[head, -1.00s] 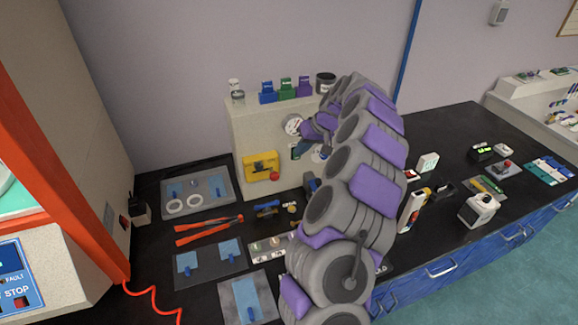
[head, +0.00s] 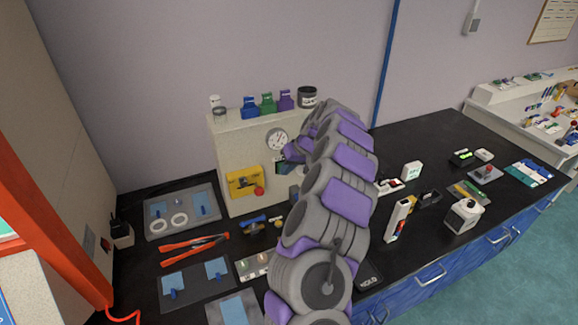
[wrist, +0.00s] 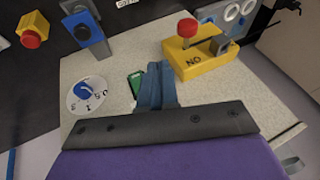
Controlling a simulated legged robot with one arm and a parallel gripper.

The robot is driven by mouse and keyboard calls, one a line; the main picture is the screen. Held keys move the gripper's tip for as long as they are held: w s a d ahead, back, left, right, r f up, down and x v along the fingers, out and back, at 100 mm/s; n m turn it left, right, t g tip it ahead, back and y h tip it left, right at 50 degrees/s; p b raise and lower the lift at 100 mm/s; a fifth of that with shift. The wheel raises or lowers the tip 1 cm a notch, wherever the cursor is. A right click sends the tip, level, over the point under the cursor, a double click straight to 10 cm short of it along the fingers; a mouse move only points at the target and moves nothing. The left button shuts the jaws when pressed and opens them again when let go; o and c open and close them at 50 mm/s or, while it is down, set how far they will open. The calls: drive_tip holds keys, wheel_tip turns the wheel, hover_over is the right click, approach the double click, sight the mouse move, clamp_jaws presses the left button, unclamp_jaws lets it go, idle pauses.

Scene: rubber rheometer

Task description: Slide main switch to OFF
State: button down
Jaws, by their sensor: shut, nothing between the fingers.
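A yellow switch box (head: 245,182) with a red knob is on the front of the beige machine (head: 225,150). In the wrist view the yellow box (wrist: 198,60) shows upside down, with a red knob (wrist: 187,29), a dark grey block at one end and lettering that reads ON when turned over. My gripper (wrist: 153,75) is shut and empty. Its blue-grey fingers are in front of the machine face, beside the yellow box and apart from it in the picture; I cannot tell the depth gap. In the head view my arm hides most of the gripper.
Bottles and a dark jar (head: 307,96) stand on the machine. Orange tongs (head: 195,242), trays and small devices lie on the black bench.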

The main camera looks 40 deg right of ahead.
sight(258, 189)
drive_tip(key=w+a+f+b, duration=0.1)
drive_tip(key=w+a+f, duration=0.2)
drive_tip(key=a+f, duration=0.2)
drive_tip(key=shift+w+f, duration=0.25)
drive_tip(key=shift+f, duration=0.6)
drive_tip(key=w+a, duration=0.1)
drive_tip(key=a, duration=0.5)
drive_tip(key=shift+w+a+p, duration=0.2)
drive_tip(key=shift+w+p, duration=0.15)
drive_tip(key=shift+p, duration=0.1)
drive_tip(key=shift+r, duration=0.1)
